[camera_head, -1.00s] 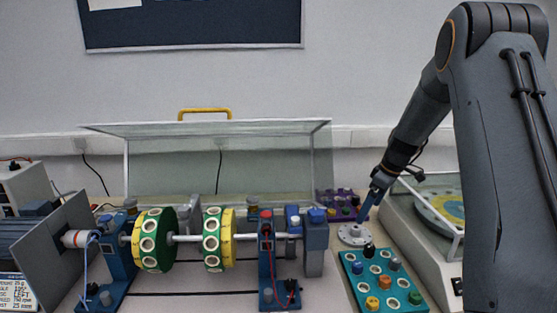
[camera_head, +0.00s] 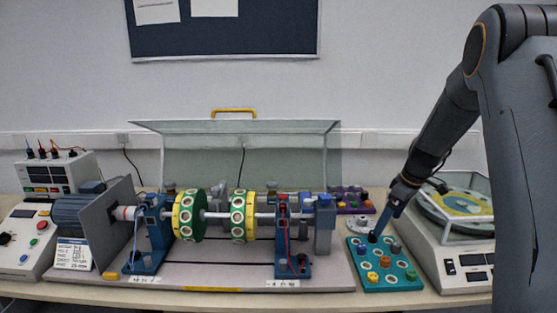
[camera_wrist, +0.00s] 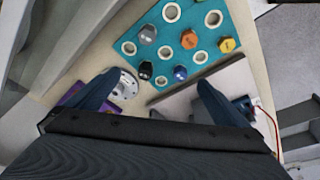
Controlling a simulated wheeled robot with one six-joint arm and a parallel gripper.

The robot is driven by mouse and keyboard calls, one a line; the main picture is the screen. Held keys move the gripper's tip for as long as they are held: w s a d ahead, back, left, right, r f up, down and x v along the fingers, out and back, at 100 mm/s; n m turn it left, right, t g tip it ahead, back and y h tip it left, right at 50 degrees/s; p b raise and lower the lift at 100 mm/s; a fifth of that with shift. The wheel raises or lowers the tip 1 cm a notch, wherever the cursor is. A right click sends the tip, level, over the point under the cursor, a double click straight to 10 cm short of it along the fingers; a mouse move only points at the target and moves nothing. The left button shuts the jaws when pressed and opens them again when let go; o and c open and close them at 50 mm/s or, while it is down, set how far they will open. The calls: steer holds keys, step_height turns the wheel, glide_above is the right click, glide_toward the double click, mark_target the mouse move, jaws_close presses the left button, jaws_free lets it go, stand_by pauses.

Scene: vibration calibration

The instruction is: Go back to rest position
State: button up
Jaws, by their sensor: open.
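My gripper (camera_head: 377,234) shows side-on in the head view, pointing down beside the far edge of the teal tray (camera_head: 354,278). In the wrist view my gripper (camera_wrist: 156,80) has its two blue fingers wide apart, with nothing between the tips. The teal tray (camera_wrist: 185,22) lies beyond the fingertips there, holding black, grey, blue, orange and yellow knobs among white-ringed holes. The round metal disc (camera_wrist: 126,84) lies near the left finger. My arm reaches in from the right side of the head view.
A rotor rig with two green-and-yellow wheels (camera_head: 190,214) stands at centre under a raised clear cover with a yellow handle (camera_head: 234,112). A scale (camera_head: 455,262) with a clear-walled top is right of the tray. A purple tray (camera_head: 350,198) sits behind. Control boxes (camera_head: 22,240) are left.

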steer(key=s+a+r+m+h, duration=0.1)
steer(key=s+a+m, duration=0.3)
steer(key=s, duration=1.2)
steer(key=s+a+m+g+h, duration=0.1)
steer(key=s+a+m, duration=0.3)
steer(key=s+a, duration=0.8)
steer(key=s, duration=0.4)
steer(key=shift+s+a+r+m, duration=0.15)
steer(key=shift+r+m, duration=0.15)
steer(key=shift+r, duration=0.1)
